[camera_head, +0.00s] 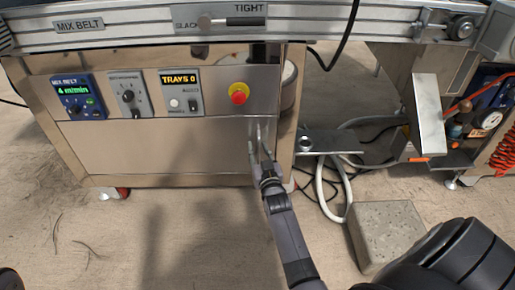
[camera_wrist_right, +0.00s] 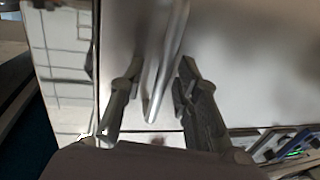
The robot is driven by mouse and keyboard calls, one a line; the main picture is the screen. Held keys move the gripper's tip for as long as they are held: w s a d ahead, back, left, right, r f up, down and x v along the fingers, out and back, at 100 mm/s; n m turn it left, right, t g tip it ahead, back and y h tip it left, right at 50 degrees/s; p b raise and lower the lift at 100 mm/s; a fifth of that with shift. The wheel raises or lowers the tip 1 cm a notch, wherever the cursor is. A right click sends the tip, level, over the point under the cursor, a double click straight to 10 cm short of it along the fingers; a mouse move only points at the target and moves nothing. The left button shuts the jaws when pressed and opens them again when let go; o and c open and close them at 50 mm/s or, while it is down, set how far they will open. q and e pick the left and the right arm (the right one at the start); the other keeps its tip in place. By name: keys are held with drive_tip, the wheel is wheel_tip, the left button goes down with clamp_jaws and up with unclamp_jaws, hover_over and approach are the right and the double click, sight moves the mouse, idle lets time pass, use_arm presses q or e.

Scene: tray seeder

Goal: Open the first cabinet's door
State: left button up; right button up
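The first cabinet's door (camera_head: 160,148) is a flat, brushed metal panel below the control strip, and it looks closed. Its surface also shows in the wrist view (camera_wrist_right: 235,60). A slim metal bar handle (camera_wrist_right: 166,65) runs along the door near its right edge. My right gripper (camera_head: 260,150) is at this handle in the head view. In the wrist view its two dark fingers (camera_wrist_right: 154,88) stand on either side of the bar, with gaps visible, so it is open around the handle. My left gripper is not in view.
Above the door are a mix belt display (camera_head: 78,96), a knob panel (camera_head: 130,95), a trays display (camera_head: 181,92) and a red stop button (camera_head: 238,93). A concrete block (camera_head: 386,232) and hoses (camera_head: 335,190) lie to the right. The floor before the door is clear.

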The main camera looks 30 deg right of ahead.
clamp_jaws()
idle(0.3)
idle(0.6)
